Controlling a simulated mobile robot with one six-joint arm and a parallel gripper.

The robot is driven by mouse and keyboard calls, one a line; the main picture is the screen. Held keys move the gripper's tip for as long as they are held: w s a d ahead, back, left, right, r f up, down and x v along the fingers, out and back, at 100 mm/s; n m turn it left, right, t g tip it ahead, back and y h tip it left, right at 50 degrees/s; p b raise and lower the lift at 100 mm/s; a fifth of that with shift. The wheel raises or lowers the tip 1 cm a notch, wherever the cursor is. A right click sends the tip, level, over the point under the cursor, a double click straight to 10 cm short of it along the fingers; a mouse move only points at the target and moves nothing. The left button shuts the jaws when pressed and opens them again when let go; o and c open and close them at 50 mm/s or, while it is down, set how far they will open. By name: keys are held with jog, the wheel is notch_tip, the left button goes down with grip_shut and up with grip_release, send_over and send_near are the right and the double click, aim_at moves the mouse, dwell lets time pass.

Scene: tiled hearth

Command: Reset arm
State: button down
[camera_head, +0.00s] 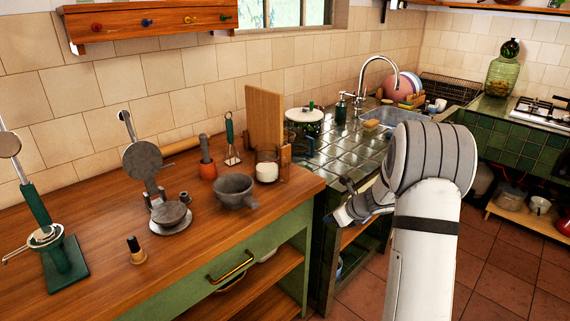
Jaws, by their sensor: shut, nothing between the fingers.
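My arm (427,220) rises from the bottom right of the view, white below and grey at the bent joint. My gripper (347,187) points left and lies just right of the wooden counter's corner, in front of the green tiled counter. It is shut and holds nothing. Its fingertips are small in this view, and the arm hides part of the tiled counter and floor behind it.
The wooden counter (90,285) carries a dark mortar (235,189), a cast press (145,165), a green-handled juicer (62,255), a small black-topped stamp (135,250) and a glass jar (267,168). A sink tap (380,62) stands behind.

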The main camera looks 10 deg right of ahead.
jog(key=s+a+r+n+g+p, duration=0.1)
jog(key=s+a+r+n+g, duration=0.1)
jog(key=s+a+r+n, duration=0.5)
jog(key=s+a+r+n+g+p, duration=0.2)
jog(key=s+a+r+n, duration=0.2)
jog(key=s+r+n, duration=0.5)
jog(key=s+r+n+h+p, duration=0.2)
jog(key=s+n+h, duration=0.3)
jog(key=s+n, duration=0.7)
jog(key=s+d, duration=0.1)
jog(key=s, duration=0.6)
jog(key=shift+s+n+g, duration=0.15)
jog(key=shift+n+g, duration=0.15)
jog(key=shift+r, duration=0.1)
